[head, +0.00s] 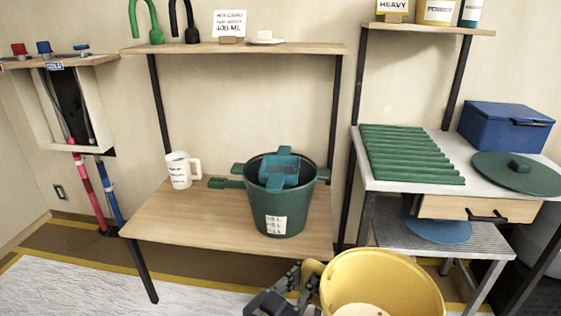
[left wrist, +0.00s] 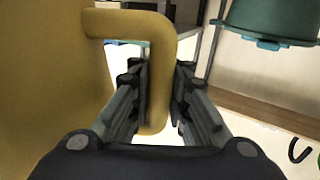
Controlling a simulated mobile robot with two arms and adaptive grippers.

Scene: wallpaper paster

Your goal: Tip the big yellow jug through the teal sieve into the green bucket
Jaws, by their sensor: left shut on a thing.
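The big yellow jug (head: 375,285) is at the bottom right of the head view, in front of the tables, with pale content inside. My left gripper (head: 300,288) is shut on its handle; the left wrist view shows the yellow handle (left wrist: 158,75) between the fingers (left wrist: 158,105). The green bucket (head: 278,205) stands upright on the wooden table, with a label on its front. The teal sieve (head: 281,170) sits in the bucket's mouth. In the left wrist view the bucket (left wrist: 270,22) shows at the top right. My right gripper is not in view.
A white measuring cup (head: 181,171) stands left of the bucket on the wooden table (head: 190,220). A shelf (head: 240,47) hangs above. To the right, a white table (head: 375,180) holds a green ribbed mat (head: 410,153), a blue box (head: 505,128) and a green lid (head: 525,178).

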